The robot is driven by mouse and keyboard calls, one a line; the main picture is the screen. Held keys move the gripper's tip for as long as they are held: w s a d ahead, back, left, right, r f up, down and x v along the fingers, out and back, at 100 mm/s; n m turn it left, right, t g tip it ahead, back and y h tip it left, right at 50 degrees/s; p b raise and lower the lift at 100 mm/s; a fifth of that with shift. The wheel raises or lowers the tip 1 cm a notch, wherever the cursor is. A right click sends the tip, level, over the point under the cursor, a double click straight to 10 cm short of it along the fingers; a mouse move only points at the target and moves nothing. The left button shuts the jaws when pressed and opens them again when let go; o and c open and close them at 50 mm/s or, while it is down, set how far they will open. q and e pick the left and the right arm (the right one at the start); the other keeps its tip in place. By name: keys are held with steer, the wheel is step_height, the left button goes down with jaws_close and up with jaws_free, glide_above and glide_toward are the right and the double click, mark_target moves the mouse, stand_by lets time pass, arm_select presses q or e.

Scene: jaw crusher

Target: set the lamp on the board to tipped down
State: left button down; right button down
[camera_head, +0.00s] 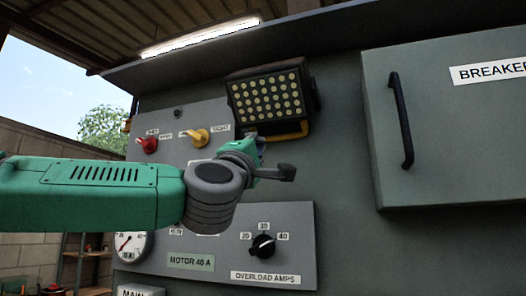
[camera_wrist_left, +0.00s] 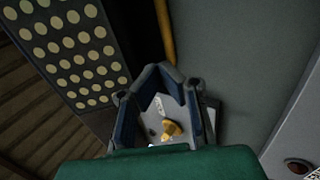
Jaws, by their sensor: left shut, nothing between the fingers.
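The lamp (camera_head: 268,98) is a dark rectangular floodlight with rows of pale round cells, mounted high on the grey board (camera_head: 340,150). Its face points outward in the head view. A yellow bracket (camera_head: 290,133) shows along its lower right. In the wrist view the lamp (camera_wrist_left: 75,45) fills the upper left, with the yellow bracket (camera_wrist_left: 164,30) beside it. My left gripper (camera_head: 258,150) is just below the lamp, shut and empty; whether it touches the bracket is unclear. The gripper (camera_wrist_left: 160,88) also shows in the wrist view. My right gripper is out of view.
A red knob (camera_head: 149,144) and a yellow knob (camera_head: 198,137) are on a panel left of the gripper. A black overload dial (camera_head: 263,246) is below. A breaker box (camera_head: 450,120) with a black handle (camera_head: 402,120) juts out at right. Bare board lies between lamp and box.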

arm_select(q)
steer(key=b+v, duration=0.3)
steer(key=v, duration=0.5)
steer(key=w+d+f+m+g, duration=0.2)
steer(key=f+m+g, duration=0.1)
steer(key=f, duration=1.2)
steer(key=w+d+f+m+g+b, duration=0.1)
steer(key=f+m+g, duration=0.15)
steer(key=f, duration=1.25)
steer(key=w+d+f+m+g, duration=0.2)
steer(key=f+g, duration=0.2)
steer(key=f, duration=1)
steer(key=s+a+f+m+g+y+b, duration=0.1)
steer(key=s+a+f+m+g, duration=0.3)
steer(key=f, duration=0.8)
steer(key=s+a+f+n+g+y, duration=0.1)
steer(key=s+a+f, duration=0.3)
steer(key=f, duration=0.8)
steer(key=s+a+f+m+g+y+b, duration=0.1)
steer(key=s+a+f+g+y, duration=0.15)
steer(key=s+a+f, duration=0.4)
steer(key=s+a+f+m+g+y, duration=0.1)
steer(key=s+a+f+m+g, duration=0.2)
steer(key=s+f, duration=0.65)
steer(key=s+a+f+g+y, duration=0.2)
steer(key=s+a+f+g, duration=0.1)
steer(key=s+a, duration=0.8)
steer(key=shift+s+f+b, duration=0.35)
steer(key=shift+s+f, duration=0.05)
steer(key=shift+s, duration=0.55)
